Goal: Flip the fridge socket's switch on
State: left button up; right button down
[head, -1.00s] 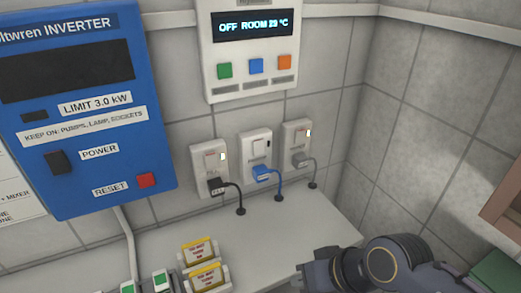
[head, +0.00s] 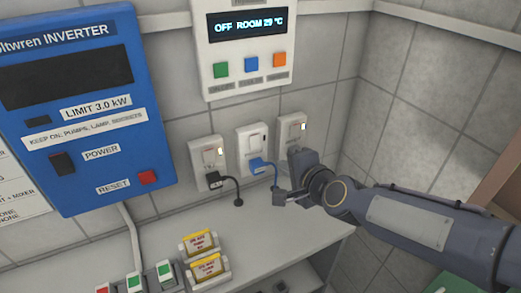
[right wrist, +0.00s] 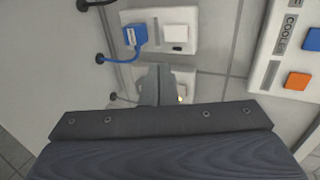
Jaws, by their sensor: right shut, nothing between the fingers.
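Three white wall sockets hang in a row in the head view: a left one (head: 207,155) with a black plug, a middle one (head: 251,140) with a blue plug, and a right one (head: 291,127). Labels are too small to tell which is the fridge's. Lamps on the left and right sockets glow; the middle one's is dark. My right gripper (head: 297,160) is shut and empty, in front of the right socket's lower part and hiding its plug. In the right wrist view its fingers (right wrist: 157,75) partly cover that socket; contact cannot be told. My left gripper is not in view.
A cooler panel (head: 241,84) with coloured buttons hangs above the sockets. A blue inverter (head: 120,100) is on the wall at left. Yellow-topped holders (head: 199,243) stand on the counter (head: 260,235) below. A side wall closes the right.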

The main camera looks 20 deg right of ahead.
jog(key=b, duration=0.2)
send_near(255, 143)
notch_tip(255, 143, down, 4)
jog(key=w, duration=0.1)
jog(key=shift+w+a+f, duration=0.1)
jog(key=shift+w, duration=1.1)
jog(key=shift+w+f, duration=0.15)
jog(key=shift+w, duration=1)
jog(key=shift+w+f+t+b, duration=0.15)
jog(key=shift+t+b, duration=0.15)
jog(key=shift+b, duration=0.65)
jog(key=shift+r+p, duration=0.75)
jog(key=shift+r, duration=0.25)
jog(key=shift+f, duration=0.1)
